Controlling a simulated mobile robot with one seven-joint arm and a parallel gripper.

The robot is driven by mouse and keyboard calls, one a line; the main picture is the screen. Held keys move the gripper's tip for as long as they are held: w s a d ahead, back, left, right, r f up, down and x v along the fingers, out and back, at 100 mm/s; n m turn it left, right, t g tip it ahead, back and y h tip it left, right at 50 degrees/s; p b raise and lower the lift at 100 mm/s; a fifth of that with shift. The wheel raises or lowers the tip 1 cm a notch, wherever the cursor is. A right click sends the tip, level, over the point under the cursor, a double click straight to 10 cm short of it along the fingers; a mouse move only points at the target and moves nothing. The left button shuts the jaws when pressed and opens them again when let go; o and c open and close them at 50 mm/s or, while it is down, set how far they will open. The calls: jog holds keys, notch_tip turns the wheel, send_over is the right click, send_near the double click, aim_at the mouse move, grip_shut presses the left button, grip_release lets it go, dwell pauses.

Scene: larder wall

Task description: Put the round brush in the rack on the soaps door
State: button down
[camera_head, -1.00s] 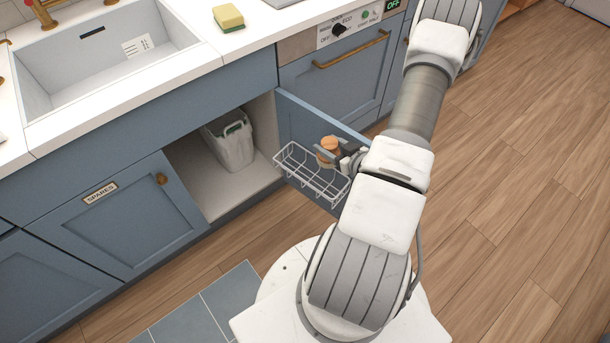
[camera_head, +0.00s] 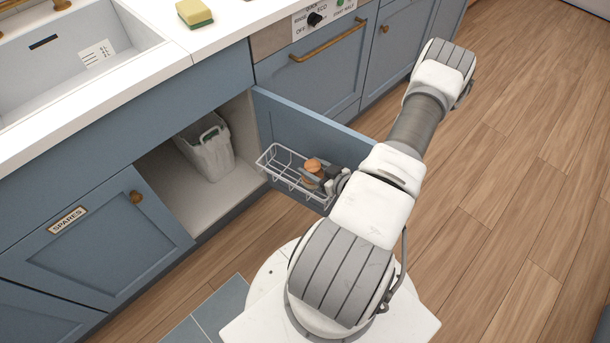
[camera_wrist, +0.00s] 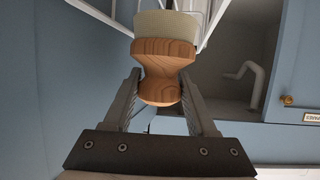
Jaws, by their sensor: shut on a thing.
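The round brush (camera_head: 313,166) has a turned wooden handle and a pale bristle end. In the wrist view the brush (camera_wrist: 163,60) stands between the two fingers of my gripper (camera_wrist: 161,95), which are shut on its wooden knob. My gripper (camera_head: 326,180) shows small in the head view, at the right end of the white wire rack (camera_head: 275,160). The rack hangs on the inside of the open blue door (camera_head: 300,122). The brush is at the rack, its lower part within the wire outline; whether it touches the rack floor cannot be told. Rack wires (camera_wrist: 97,12) also show beyond the bristles.
The open cupboard (camera_head: 165,190) holds a pale bin (camera_head: 207,150). A sponge (camera_head: 194,13) lies on the counter beside the sink (camera_head: 75,60). Wooden floor is clear at the right.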

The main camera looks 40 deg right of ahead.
jog(key=x, duration=0.3)
jog(key=shift+s+a+f, duration=0.1)
jog(key=shift+a+f, duration=0.05)
jog(key=shift+f, duration=0.15)
jog(key=shift+f+b, duration=0.9)
jog(key=shift+f, duration=1)
jog(key=shift+f, duration=0.15)
jog(key=shift+c, duration=2.4)
grip_release()
